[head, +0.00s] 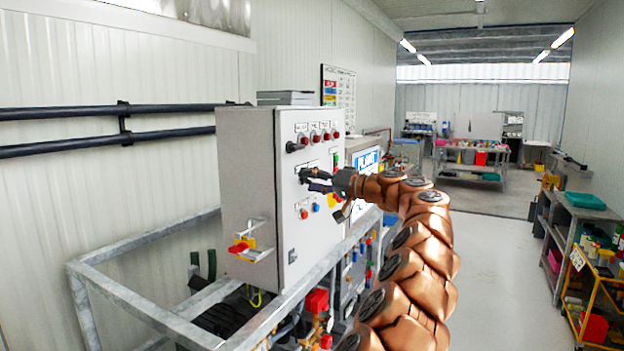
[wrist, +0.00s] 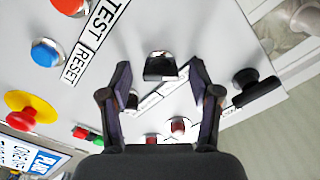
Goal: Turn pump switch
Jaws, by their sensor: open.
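A grey control cabinet (head: 248,185) stands on a metal frame in the head view, with switches and buttons on its front panel. My gripper (head: 308,177) is at this panel, near its middle. In the wrist view my gripper (wrist: 160,78) is open, with one finger on each side of a black knob (wrist: 160,68). A gap shows between each finger and the knob. A larger black handle switch (wrist: 256,91) is right of the fingers; it is at the panel's upper left in the head view (head: 296,145). The labels naming the switches are too blurred to read.
Beside the knob are a blue button (wrist: 46,52), an orange-red button (wrist: 68,5) and a yellow-and-red stop button (wrist: 30,110). A red-and-yellow handle (head: 241,246) juts from the cabinet's side. Pipes and rails lie below.

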